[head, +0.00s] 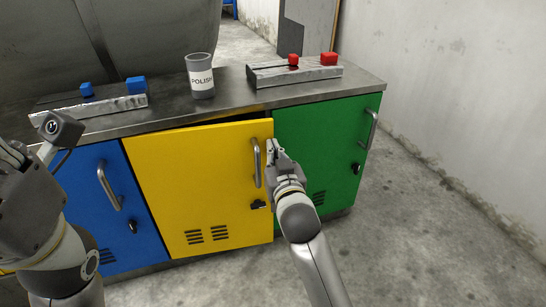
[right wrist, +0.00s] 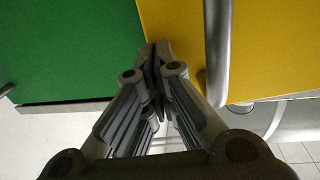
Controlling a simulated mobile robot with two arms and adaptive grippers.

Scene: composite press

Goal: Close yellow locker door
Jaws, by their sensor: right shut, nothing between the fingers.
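The yellow locker door (head: 200,180) is in the middle of the cabinet in the head view, with its handle (head: 256,162) and latch near its right edge. A dark gap shows along its top edge, so it stands slightly ajar. My right gripper (head: 271,147) is shut and empty, just right of the handle by the door's right edge. In the right wrist view its fingertips (right wrist: 157,50) are at the yellow door's edge beside the handle (right wrist: 217,55); I cannot tell if they touch. My left gripper (head: 14,153) is at the far left, its fingers partly hidden.
A blue door (head: 92,180) and a green door (head: 318,150) flank the yellow one and look shut. On the metal top (head: 170,115) stand a polish can (head: 201,76) and metal blocks with blue and red pieces. The floor in front is clear.

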